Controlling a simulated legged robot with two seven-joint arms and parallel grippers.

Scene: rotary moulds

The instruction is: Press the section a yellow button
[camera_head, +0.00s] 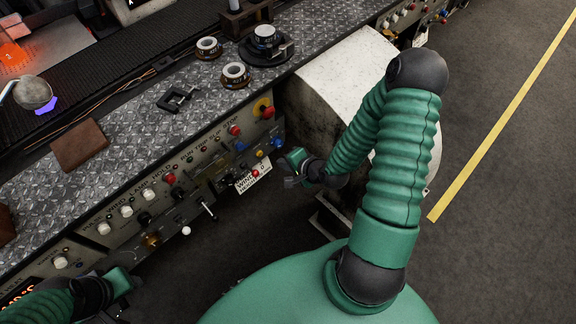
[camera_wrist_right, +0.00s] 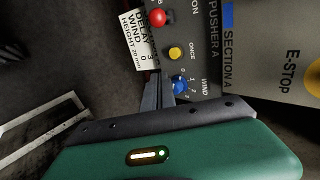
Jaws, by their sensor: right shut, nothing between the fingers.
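The yellow button (camera_head: 259,153) is a small round knob on the sloped control panel (camera_head: 215,160). In the right wrist view the yellow button (camera_wrist_right: 175,53) sits beside the word ONCE, near the SECTION A label (camera_wrist_right: 229,58). My right gripper (camera_head: 290,168) is just to the right of the panel. In the wrist view its shut, empty fingers (camera_wrist_right: 158,92) point towards the button row, with their tips a little below the yellow button and beside the blue knob. I see no contact with the yellow button. My left gripper (camera_head: 132,282) is low at the left; its fingers are unclear.
A red button (camera_wrist_right: 158,17) and a blue knob (camera_wrist_right: 180,85) flank the yellow one. A white card (camera_head: 252,179) hangs beside them. A red emergency stop (camera_head: 267,110) is higher on the panel. A pale curved housing (camera_head: 315,80) stands behind my right arm.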

